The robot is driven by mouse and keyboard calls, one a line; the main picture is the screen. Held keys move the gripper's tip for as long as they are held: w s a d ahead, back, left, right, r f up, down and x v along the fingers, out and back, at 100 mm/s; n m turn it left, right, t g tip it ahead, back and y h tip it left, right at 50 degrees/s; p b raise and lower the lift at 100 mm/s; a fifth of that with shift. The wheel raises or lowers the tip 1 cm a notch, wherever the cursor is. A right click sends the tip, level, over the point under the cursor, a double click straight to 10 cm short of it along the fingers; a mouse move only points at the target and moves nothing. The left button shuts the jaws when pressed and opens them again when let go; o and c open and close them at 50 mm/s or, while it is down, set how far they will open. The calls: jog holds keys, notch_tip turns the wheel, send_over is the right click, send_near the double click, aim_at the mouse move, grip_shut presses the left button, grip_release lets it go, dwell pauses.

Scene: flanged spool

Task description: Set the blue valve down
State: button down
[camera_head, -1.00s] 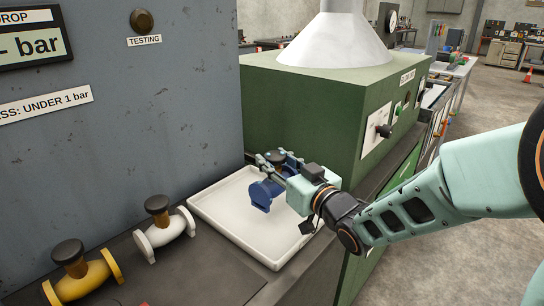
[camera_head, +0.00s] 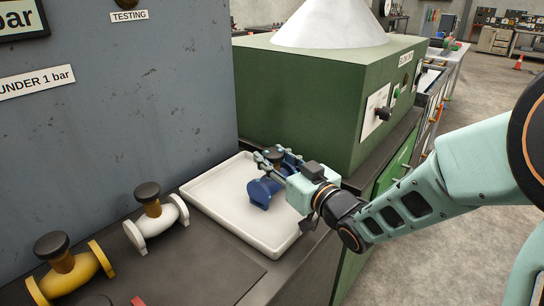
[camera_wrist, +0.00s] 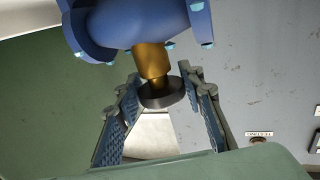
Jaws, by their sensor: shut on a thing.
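The blue valve (camera_head: 262,190) shows over the white tray (camera_head: 209,204) in the head view, with its flange close to the tray floor. I cannot tell whether it touches. My gripper (camera_head: 272,158) is at its upper end, coming from the right. In the wrist view the valve's blue body (camera_wrist: 140,22) is at the top, with a brass stem and dark knob running down between the two fingers (camera_wrist: 165,110). The gripper is shut on the valve at its knob end. The fingers and wrist partly hide the valve in the head view.
A white valve (camera_head: 158,214) and a yellow valve (camera_head: 72,274) stand left of the tray on the dark bench. A grey cabinet (camera_head: 120,90) rises behind them. A green hooded machine (camera_head: 300,95) stands close behind the gripper. The tray's left part is bare.

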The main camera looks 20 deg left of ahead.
jog(key=c, duration=1.3)
grip_release()
jog(key=shift+f, duration=0.1)
jog(key=shift+d+r, duration=0.1)
jog(key=shift+r, duration=0.1)
jog(key=b+v, duration=0.3)
jog(key=v, duration=0.8)
jog(key=shift+s+d, duration=0.25)
jog(key=shift+d, duration=0.05)
